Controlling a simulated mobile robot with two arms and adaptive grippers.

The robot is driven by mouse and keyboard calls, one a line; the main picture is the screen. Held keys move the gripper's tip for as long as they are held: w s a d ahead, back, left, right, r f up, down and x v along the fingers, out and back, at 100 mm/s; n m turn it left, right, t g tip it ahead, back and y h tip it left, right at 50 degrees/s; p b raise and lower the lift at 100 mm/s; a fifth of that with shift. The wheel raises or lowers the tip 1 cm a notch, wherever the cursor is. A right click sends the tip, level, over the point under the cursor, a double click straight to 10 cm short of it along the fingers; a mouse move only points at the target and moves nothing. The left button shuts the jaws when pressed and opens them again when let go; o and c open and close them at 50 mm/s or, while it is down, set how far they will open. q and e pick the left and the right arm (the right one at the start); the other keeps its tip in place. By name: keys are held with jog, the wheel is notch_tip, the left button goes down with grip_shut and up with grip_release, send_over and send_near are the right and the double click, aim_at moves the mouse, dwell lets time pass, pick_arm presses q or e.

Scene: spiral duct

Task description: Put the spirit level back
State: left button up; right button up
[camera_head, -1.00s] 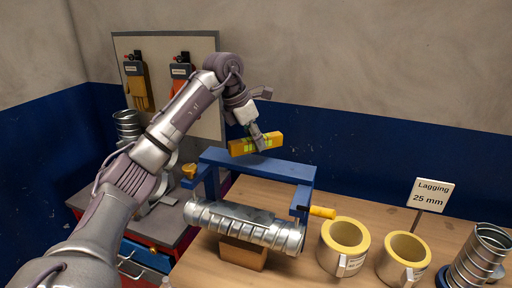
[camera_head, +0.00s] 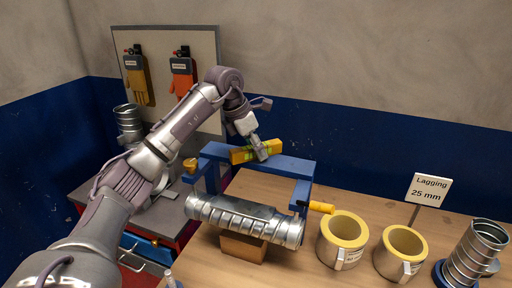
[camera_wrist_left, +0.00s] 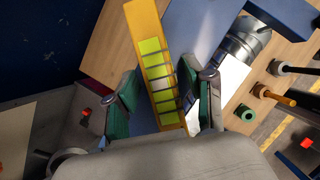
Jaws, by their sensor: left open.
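The yellow spirit level (camera_head: 243,154) with green vials lies along the top bar of the blue frame (camera_head: 295,166); it looks to be resting there, though the contact is partly hidden. My left gripper (camera_head: 262,153) is at the level from above. In the left wrist view the level (camera_wrist_left: 146,30) runs between the two green-padded fingers of the open gripper (camera_wrist_left: 167,88), with the fingers on either side of it. The blue bar (camera_wrist_left: 190,25) lies behind it. My right gripper is not in view.
A silver spiral duct (camera_head: 240,222) lies on a wooden block (camera_head: 242,247) under the frame. Two yellow-lined lagging rings (camera_head: 342,240) and a metal duct piece (camera_head: 476,252) stand to the right by a "Lagging 25 mm" sign (camera_head: 430,189). Gloves (camera_head: 139,86) hang on a board behind.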

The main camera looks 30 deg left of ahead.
pick_arm(q)
jog(key=shift+r, duration=0.1)
jog(key=b+v, duration=0.2)
jog(key=v, duration=0.9)
jog(key=shift+s+a+r, duration=0.1)
jog(key=shift+s+r, duration=0.05)
jog(key=shift+r, duration=0.4)
